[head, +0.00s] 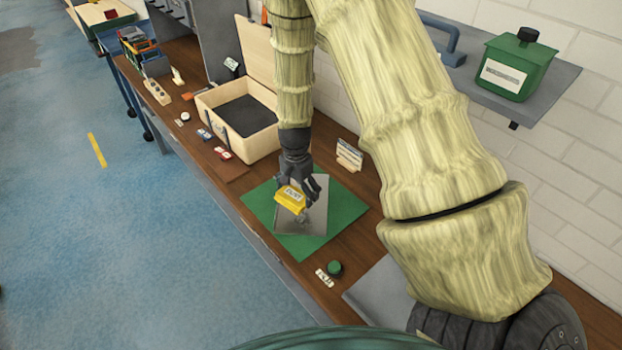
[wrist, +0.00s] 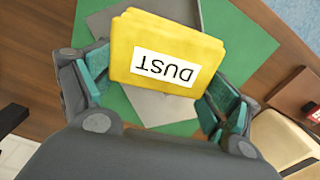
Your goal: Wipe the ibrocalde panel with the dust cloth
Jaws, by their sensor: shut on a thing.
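My gripper (head: 299,183) is shut on a yellow dust cloth (head: 290,198) labelled "DUST". In the wrist view the cloth (wrist: 165,55) sits between the two fingers of my gripper (wrist: 155,85), its label upside down. A flat grey panel (head: 312,228) lies on a green mat (head: 262,207) on the wooden bench. The cloth is over the panel; I cannot tell whether it touches. The cloth and fingers hide part of the panel. I cannot read any name on the panel.
An open wooden case (head: 250,145) with a dark inside stands left of the mat. A small green round thing (head: 334,268) lies near the mat's front corner. A white card stand (head: 349,155) is behind. A green box (head: 515,68) sits on the wall shelf (head: 560,85).

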